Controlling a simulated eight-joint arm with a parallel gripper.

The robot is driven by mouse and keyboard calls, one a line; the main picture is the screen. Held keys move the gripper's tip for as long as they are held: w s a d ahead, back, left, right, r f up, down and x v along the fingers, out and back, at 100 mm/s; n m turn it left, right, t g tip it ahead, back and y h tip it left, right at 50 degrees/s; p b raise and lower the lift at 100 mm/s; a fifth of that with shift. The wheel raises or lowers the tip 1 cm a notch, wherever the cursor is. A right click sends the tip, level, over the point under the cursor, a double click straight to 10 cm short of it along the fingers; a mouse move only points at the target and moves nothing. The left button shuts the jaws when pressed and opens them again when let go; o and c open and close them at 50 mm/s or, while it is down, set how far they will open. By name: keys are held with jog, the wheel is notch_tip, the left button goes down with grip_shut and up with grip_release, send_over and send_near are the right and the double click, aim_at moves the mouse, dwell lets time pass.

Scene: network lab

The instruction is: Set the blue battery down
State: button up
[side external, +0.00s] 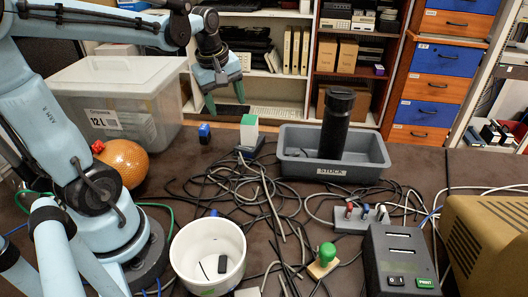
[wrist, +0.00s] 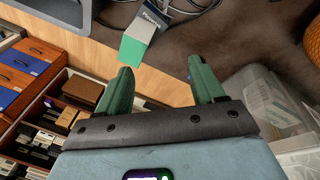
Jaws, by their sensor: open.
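My gripper (side external: 225,99) hangs above the far part of the table, over and slightly right of the blue block. In the wrist view my gripper (wrist: 160,68) has its two green fingers wide apart, with nothing held between them.
A white block with a green top (side external: 249,130) stands close by on the right. A grey STOCK tray (side external: 295,168) holds a black cylinder (side external: 336,122). The clear box (side external: 150,105) and orange ball (side external: 126,158) are left. Cables surround a white bucket (side external: 207,245).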

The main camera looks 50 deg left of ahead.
jog(key=s+d+m+t, duration=0.1)
jog(key=d+m+t, duration=0.1)
jog(key=d+m, duration=0.5)
jog(key=s+d+f+m+t+h, duration=0.1)
jog(key=s+d+m+t, duration=0.1)
jog(key=d+m, duration=0.5)
jog(key=shift+d+f+m+t, duration=0.15)
jog(key=shift+d+m+t, duration=0.2)
jog(key=shift+m, duration=0.75)
jog(key=shift+s, duration=0.15)
